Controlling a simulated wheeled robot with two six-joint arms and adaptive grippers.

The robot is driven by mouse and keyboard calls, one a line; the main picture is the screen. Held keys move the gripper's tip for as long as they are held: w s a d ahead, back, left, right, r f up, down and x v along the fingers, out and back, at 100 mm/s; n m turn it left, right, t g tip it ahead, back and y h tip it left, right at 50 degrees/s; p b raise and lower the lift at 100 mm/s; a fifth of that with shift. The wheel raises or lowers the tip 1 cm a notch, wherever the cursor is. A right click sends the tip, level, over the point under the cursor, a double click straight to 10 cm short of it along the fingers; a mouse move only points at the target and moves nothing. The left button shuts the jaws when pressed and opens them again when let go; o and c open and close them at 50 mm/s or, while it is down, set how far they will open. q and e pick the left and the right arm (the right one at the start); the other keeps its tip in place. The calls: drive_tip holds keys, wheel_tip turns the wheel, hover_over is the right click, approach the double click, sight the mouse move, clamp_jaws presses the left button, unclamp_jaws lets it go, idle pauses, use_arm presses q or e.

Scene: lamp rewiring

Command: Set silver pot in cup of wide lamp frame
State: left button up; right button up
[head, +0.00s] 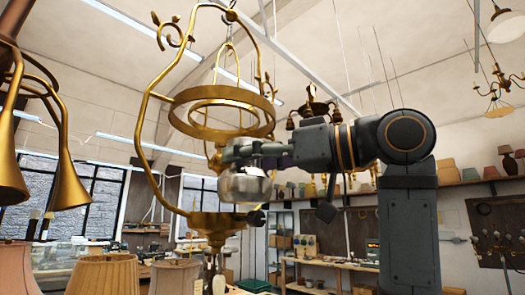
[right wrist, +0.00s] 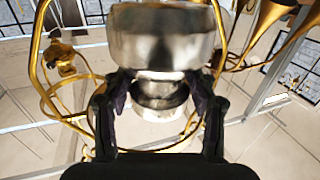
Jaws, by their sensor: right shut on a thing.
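The wide lamp frame (head: 152,92) is brass and hangs from above, left of centre in the head view. Its cup (head: 218,222) is at the bottom of the frame. The silver pot (head: 244,186) hangs in my right gripper (head: 240,152), inside the frame, below the double ring and above the cup, with a gap visible. In the right wrist view the pot (right wrist: 162,48) sits between the two fingers (right wrist: 160,108), which close on its narrow neck. The frame's brass curves show around it. Whether the pot is centred over the cup cannot be told. My left gripper is out of view.
Brass horns (head: 68,180) of another lamp hang at the left. Lampshades (head: 104,275) stand at the lower left. A dark chandelier (head: 312,108) hangs behind my right arm. A workbench (head: 330,262) and a shelf of shades (head: 470,182) are at the back.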

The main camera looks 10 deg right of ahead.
drive_tip(key=w+a, duration=0.1)
drive_tip(key=w, duration=0.1)
drive_tip(key=w+a+f, duration=0.1)
drive_tip(key=w+a, duration=0.1)
drive_tip(key=w+a+p, duration=0.1)
drive_tip(key=w, duration=0.1)
drive_tip(key=shift+a+f, duration=0.15)
drive_tip(key=shift+f, duration=0.15)
drive_tip(key=shift+f+b, duration=0.6)
drive_tip(key=shift+f, duration=0.1)
drive_tip(key=shift+f, duration=0.2)
idle(0.4)
drive_tip(key=o, duration=1.5)
drive_tip(key=v, duration=1.2)
